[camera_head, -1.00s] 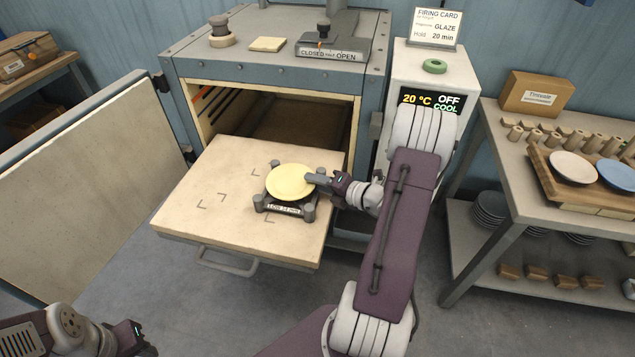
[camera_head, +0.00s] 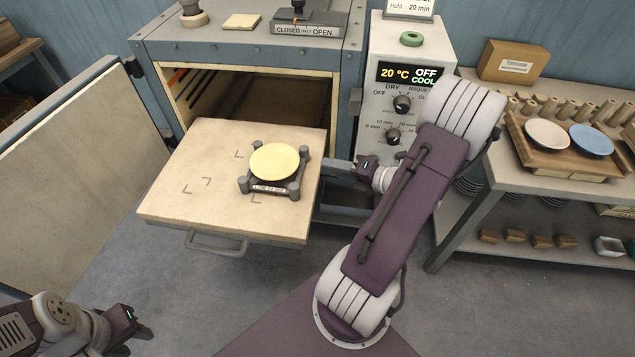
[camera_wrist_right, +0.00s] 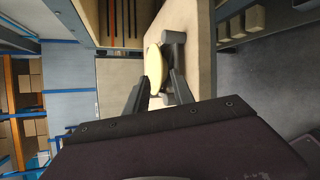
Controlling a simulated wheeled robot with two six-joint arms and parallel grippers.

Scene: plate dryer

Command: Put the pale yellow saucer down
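The pale yellow saucer (camera_head: 274,161) rests on a small dark stand with corner posts (camera_head: 244,184), on the pulled-out kiln shelf (camera_head: 170,205). My right gripper (camera_head: 330,164) is to the right of the saucer, apart from it. In the right wrist view the two fingers (camera_wrist_right: 157,92) are spread with a gap between them, and the saucer (camera_wrist_right: 154,68) shows beyond the tips. My left gripper (camera_head: 128,325) is low at the left, away from the shelf; its fingers are too unclear to judge.
The kiln (camera_head: 250,50) stands open behind the shelf, its door (camera_head: 75,180) swung out left. A control box (camera_head: 408,65) is to the right. A side table holds a wooden tray (camera_head: 535,155) with a pinkish plate (camera_head: 547,134) and a blue plate (camera_head: 591,140).

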